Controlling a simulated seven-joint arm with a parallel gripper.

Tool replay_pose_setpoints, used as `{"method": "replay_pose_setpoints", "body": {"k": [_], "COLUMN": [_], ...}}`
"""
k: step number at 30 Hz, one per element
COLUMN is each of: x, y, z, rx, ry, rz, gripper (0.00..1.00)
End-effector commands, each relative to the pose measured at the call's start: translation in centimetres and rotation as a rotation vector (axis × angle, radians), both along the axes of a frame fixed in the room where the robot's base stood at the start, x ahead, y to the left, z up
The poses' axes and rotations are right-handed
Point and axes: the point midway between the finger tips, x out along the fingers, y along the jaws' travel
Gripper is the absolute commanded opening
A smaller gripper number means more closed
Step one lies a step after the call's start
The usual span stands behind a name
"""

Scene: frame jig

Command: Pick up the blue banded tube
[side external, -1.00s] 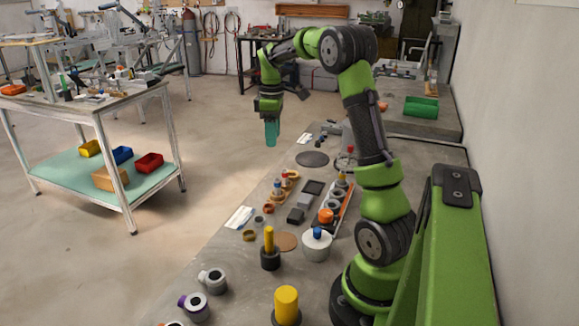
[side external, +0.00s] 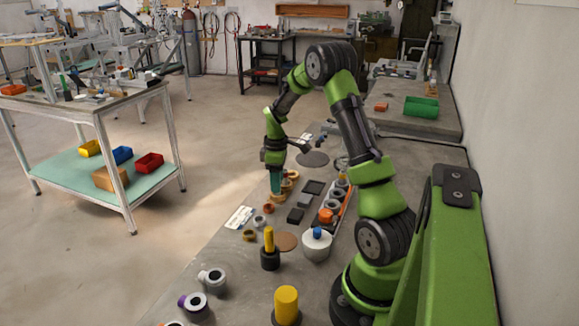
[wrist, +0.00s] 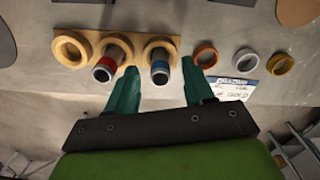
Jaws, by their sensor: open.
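The blue banded tube (wrist: 160,66) is a short grey tube with a blue band. In the wrist view it stands in the right-hand ring of a tan three-ring holder (wrist: 84,40). A similar red banded tube (wrist: 106,66) stands in the middle ring, and the left ring looks empty. My gripper (wrist: 159,68) is open with teal fingers, and the blue banded tube shows between its fingertips. I cannot tell how far above the tube the tips are. In the side view my gripper (side external: 276,182) is low over the holder and hides most of it and the tube.
Orange (wrist: 205,47), silver (wrist: 245,52) and gold (wrist: 279,56) rings lie right of the holder, near a printed card (wrist: 236,86). In the side view, dark blocks (side external: 295,215), a white pot (side external: 317,248) and a yellow peg in a dark base (side external: 269,258) stand close by.

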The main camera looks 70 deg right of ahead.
Motion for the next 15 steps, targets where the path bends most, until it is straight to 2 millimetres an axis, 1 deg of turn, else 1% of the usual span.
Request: {"method": "replay_pose_setpoints", "body": {"k": [1,3,10,11,15], "x": [-0.01,0.01,0.03,0.02,0.03], "y": [0.08,0.05,0.05,0.05,0.05], "z": [-0.62,-1.02,-1.13,-1.12,-1.11], "rx": [0.002,0.001,0.000,0.000,0.000], "ry": [0.003,0.001,0.000,0.000,0.000], "rz": [0.001,0.001,0.001,0.001,0.001], "gripper": [0.52,0.52,0.52,0.49,0.28]}}
